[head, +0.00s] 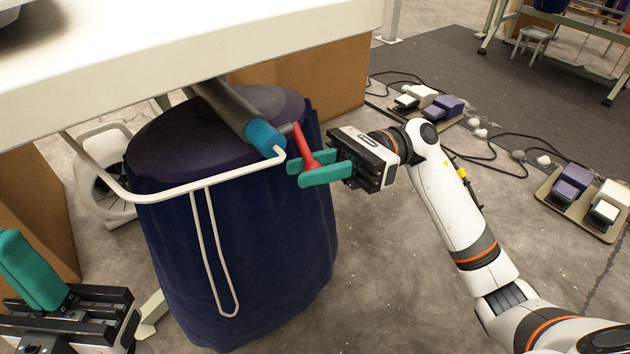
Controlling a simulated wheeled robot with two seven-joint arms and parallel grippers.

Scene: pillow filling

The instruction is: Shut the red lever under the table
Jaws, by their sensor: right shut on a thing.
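The red lever (303,143) sticks out under the front of the table, beside the blue end of a grey tube (264,134). It slopes down and to the right. My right gripper (312,171) reaches in from the right, with its teal fingers shut on the lever's lower end. The fingers hide part of that end. My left gripper (35,275) is at the lower left, away from the lever. Its teal finger pads overlap in this view, so its opening is unclear.
The white table (180,70) overhangs the top left. A dark blue fabric bag (235,240) hangs under the tube, with a white bent rod (170,195) across its front. Foot pedals (572,185) and cables lie on the floor at right. Cardboard boxes (315,85) stand behind.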

